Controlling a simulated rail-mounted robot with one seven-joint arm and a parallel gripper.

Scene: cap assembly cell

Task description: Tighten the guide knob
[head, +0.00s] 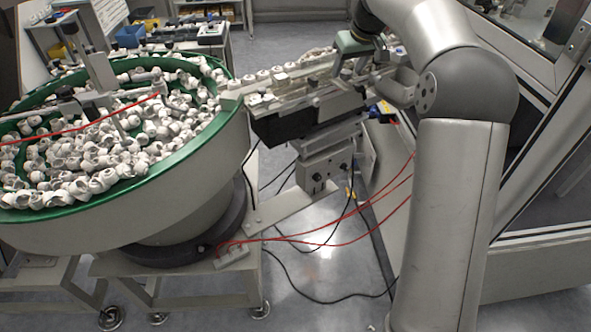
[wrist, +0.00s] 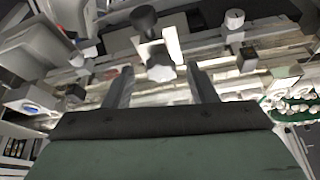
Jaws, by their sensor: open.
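The knob, which looks like the guide knob, sits on a small block above the feed track. No finger visibly touches it, and I cannot tell its depth between the fingers. In the head view my green gripper body (head: 352,44) is over the track (head: 315,84), and the knob cannot be made out there.
A dark round knob (wrist: 143,17) on a post stands just beyond the pale knob. A green-rimmed bowl (head: 232,106) full of white caps feeds the track at left. A machine enclosure (head: 545,150) stands at right. Red and black cables (head: 330,235) hang below.

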